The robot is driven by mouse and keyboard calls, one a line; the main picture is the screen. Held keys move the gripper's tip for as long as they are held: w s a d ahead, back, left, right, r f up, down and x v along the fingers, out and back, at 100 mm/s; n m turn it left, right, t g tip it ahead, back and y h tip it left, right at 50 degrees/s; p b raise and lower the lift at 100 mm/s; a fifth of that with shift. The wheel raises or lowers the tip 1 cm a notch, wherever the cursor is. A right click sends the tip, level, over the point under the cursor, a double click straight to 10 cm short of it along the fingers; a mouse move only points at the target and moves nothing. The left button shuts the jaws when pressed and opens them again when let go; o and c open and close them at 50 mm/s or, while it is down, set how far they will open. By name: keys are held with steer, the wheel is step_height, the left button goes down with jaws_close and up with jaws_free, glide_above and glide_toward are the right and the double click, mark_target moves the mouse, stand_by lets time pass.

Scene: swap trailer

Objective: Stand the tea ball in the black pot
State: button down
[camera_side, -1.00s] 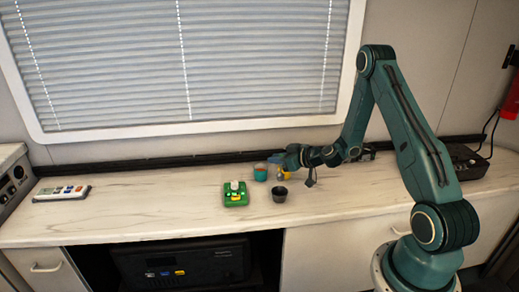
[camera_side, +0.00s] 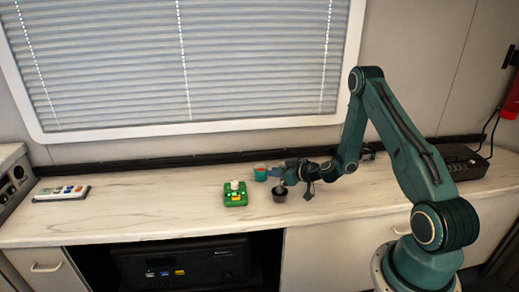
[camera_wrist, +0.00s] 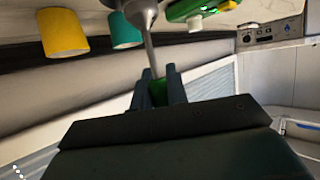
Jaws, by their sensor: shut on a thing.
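My gripper (camera_wrist: 160,88) is shut on the green grip of the tea ball. The tea ball (camera_wrist: 149,48) has a thin metal stem and a grey round end, at the top edge of the wrist view. In the side view my gripper (camera_side: 281,175) is just above and behind the black pot (camera_side: 279,195), which stands upright on the counter. The tea ball is too small there to tell whether its end is above the pot or inside it. I cannot make out the pot in the wrist view.
A teal cup (camera_side: 260,173) stands close behind and left of the pot; it also shows in the wrist view (camera_wrist: 125,32), beside a yellow cup (camera_wrist: 63,33). A green device (camera_side: 236,195) sits left of the pot.

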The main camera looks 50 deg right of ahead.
steer(key=shift+f, duration=0.75)
steer(key=c, duration=1.3)
jaws_free()
steer(key=shift+s, duration=0.15)
steer(key=v, duration=1.1)
steer(key=shift+s+r, duration=0.2)
steer(key=shift+s, duration=0.15)
